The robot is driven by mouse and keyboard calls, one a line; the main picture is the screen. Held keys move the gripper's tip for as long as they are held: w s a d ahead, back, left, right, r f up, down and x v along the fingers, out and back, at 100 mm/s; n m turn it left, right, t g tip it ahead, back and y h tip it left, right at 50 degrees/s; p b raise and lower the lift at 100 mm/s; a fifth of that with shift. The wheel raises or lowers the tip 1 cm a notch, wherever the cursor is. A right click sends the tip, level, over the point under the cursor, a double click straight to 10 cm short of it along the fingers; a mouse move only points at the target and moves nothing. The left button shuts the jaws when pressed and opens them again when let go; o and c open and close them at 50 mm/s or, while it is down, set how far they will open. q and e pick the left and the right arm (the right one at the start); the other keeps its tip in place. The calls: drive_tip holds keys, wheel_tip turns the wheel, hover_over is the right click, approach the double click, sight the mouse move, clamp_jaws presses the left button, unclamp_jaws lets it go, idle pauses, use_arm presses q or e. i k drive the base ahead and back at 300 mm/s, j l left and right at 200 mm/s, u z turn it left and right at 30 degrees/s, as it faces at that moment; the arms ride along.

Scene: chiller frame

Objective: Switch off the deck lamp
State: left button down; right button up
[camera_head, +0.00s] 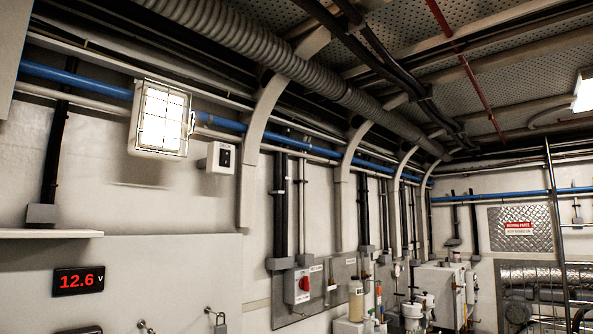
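A square caged lamp (160,119) on the left wall glows bright white, so it is lit. A small pale box with a dark switch face (224,156) is fixed to the wall just right of and below the lamp. I cannot tell the switch position or read its label. Neither of my grippers is in view.
A red numeric display (79,281) reads 12.6 V at lower left. A grey box with a red rotary knob (304,285) is on the wall at lower centre. A pale shelf (50,233) juts out at left. Another light (582,90) glows at far right. A ladder (556,230) stands at right.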

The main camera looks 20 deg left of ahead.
sight(225, 158)
drive_tip(key=i+j+z, duration=0.1)
drive_tip(key=i, duration=0.75)
